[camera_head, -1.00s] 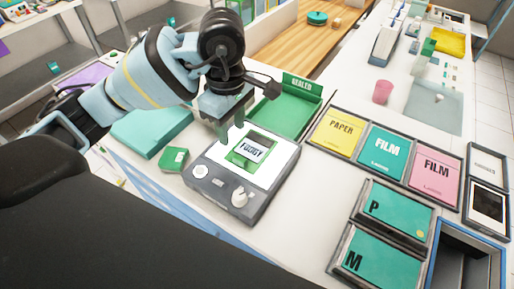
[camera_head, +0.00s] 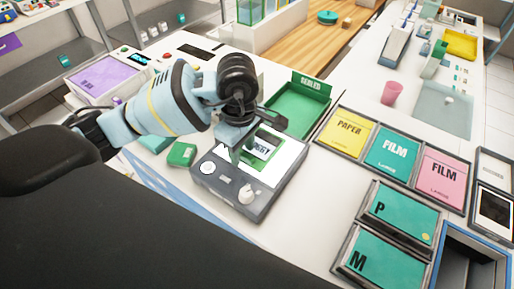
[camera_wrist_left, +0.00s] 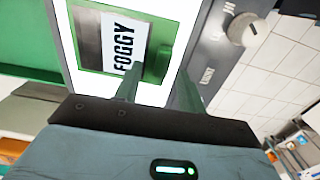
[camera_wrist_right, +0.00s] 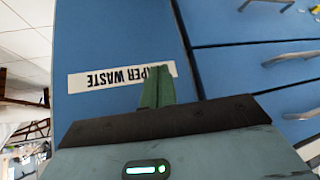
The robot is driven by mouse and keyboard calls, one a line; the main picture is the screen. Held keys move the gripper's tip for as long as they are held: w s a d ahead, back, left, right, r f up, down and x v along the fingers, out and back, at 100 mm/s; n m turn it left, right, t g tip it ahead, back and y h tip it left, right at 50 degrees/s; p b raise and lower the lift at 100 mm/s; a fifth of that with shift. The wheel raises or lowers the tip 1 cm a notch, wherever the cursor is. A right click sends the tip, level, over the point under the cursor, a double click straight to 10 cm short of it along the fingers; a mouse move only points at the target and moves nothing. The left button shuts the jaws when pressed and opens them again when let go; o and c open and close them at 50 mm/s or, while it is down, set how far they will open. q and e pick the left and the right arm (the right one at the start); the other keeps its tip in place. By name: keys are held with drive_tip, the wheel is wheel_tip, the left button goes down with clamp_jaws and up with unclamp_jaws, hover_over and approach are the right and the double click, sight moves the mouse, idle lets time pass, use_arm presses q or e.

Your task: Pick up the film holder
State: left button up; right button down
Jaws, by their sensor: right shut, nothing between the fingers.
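The film holder (camera_head: 266,158), a green-framed piece with a dark window and a white FOGGY label, lies on the lit white panel of the grey light box (camera_head: 228,190). In the left wrist view the film holder (camera_wrist_left: 86,35) has a raised green tab close to my fingertips. My left gripper (camera_head: 238,156) is low over the holder's near-left part and partly hides it. In the left wrist view its fingers (camera_wrist_left: 157,80) look apart, one on each side of the tab; contact cannot be told. My right gripper (camera_wrist_right: 158,85) is shut and empty, before a blue drawer front labelled PAPER WASTE.
A green SEALED tray (camera_head: 293,108) stands behind the light box. A small green box (camera_head: 181,154) is to its left. A pink cup (camera_head: 391,93) stands farther back.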

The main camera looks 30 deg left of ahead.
use_arm(q)
drive_tip(key=shift+f, duration=0.1)
clamp_jaws()
idle(0.4)
